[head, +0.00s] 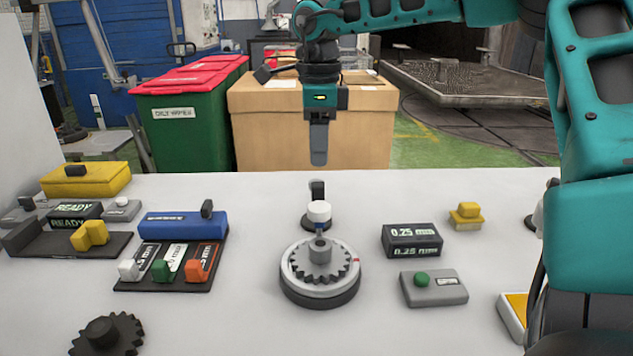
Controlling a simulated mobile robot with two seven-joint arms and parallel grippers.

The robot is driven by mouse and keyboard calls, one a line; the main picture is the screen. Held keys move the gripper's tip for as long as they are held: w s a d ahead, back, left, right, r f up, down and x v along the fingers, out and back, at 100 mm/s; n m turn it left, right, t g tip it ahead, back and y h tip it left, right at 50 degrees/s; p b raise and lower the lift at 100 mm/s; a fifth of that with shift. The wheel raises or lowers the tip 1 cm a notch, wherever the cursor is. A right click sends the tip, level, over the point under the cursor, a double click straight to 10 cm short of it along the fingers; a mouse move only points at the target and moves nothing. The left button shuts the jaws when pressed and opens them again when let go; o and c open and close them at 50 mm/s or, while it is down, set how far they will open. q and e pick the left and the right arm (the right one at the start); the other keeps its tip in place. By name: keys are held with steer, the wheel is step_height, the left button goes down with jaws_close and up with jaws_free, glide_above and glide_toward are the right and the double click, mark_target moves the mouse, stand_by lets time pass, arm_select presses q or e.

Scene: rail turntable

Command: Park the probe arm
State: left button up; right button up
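A round grey turntable (296,283) with a toothed gear (320,262) on it stands in the middle of the table. Right behind it is what looks like the probe arm (319,211), with a white round head, a blue tip pointing down at the gear hub and a black upright piece behind. Whether the tip touches the gear I cannot tell. My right gripper (319,150) points down above and behind the probe arm, apart from it. Its fingers line up edge-on, so their gap is hidden. My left gripper is not in view.
A black 0.25 display (411,240) and a grey box with a green button (434,288) stand right of the turntable. A tray of coloured switches (165,282), a blue box (183,225), READY display (74,213) and dark gear (107,335) lie left. Bare table surrounds the turntable.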

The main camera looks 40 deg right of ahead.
mark_target(318, 184)
step_height(318, 184, down, 7)
steer(key=shift+r, duration=0.1)
stand_by(0.3)
jaws_close()
stand_by(0.4)
